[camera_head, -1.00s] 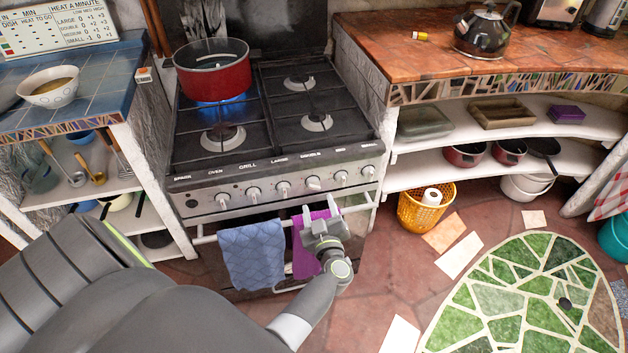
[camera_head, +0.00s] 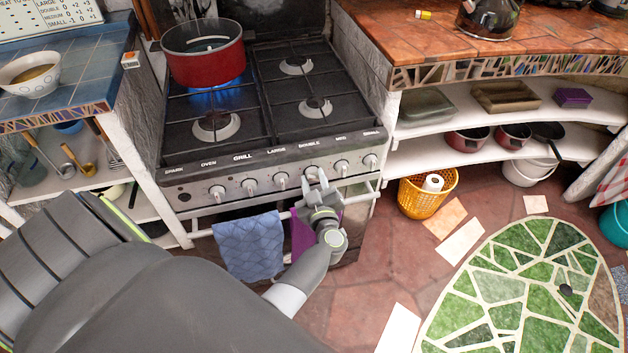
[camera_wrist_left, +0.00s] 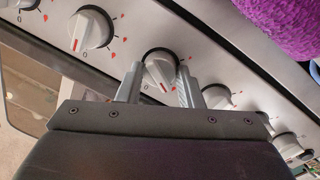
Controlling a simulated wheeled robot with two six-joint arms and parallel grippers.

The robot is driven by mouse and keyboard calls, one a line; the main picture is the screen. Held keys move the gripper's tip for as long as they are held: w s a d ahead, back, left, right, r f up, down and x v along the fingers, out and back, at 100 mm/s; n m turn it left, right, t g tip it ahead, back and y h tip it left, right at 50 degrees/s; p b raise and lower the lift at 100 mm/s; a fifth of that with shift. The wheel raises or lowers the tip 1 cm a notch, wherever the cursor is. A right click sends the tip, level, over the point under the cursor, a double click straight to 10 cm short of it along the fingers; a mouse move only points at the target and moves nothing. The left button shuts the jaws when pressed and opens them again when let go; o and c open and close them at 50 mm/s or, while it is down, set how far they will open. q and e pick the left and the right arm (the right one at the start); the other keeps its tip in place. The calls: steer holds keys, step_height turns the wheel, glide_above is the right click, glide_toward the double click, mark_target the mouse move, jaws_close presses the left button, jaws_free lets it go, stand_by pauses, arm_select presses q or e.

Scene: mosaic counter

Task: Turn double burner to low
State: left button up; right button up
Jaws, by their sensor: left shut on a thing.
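The stove front (camera_head: 190,193) carries a row of white knobs under printed labels. The knob under DOUBLE (camera_head: 311,174) is partly hidden by my left gripper (camera_head: 317,186). In the left wrist view, that gripper's two fingers (camera_wrist_left: 157,85) are shut on the sides of the white double knob (camera_wrist_left: 158,65). The knob's red mark points toward the bottom of the picture, to the right of the printed 0. The neighbouring knob's mark (camera_wrist_left: 76,43) points to the lower left. My right gripper is not in view.
A red pot (camera_head: 203,60) stands over a blue flame (camera_head: 205,101) at the back left burner. The other burners look bare. A blue towel (camera_head: 248,248) and a purple towel (camera_head: 300,238) hang on the rail below the knobs. An orange basket (camera_head: 425,195) is on the floor to the right.

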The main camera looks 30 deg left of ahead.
arm_select(q)
steer(key=c, duration=0.3)
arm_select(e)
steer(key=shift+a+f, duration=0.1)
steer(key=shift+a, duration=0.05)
arm_select(q)
steer(key=shift+n, duration=1.1)
steer(key=shift+w+f+n+y+b, duration=0.1)
steer(key=shift+n+y+b, duration=0.25)
steer(key=shift+n+b, duration=2.35)
steer(key=shift+f+n+y+b, duration=0.1)
steer(key=shift+n+y+b, duration=0.4)
steer(key=shift+n, duration=4.1)
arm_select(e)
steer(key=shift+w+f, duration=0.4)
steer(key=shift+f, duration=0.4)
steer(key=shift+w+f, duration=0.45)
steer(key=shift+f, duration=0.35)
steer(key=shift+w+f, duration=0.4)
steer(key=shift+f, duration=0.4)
arm_select(q)
steer(key=shift+r, duration=0.1)
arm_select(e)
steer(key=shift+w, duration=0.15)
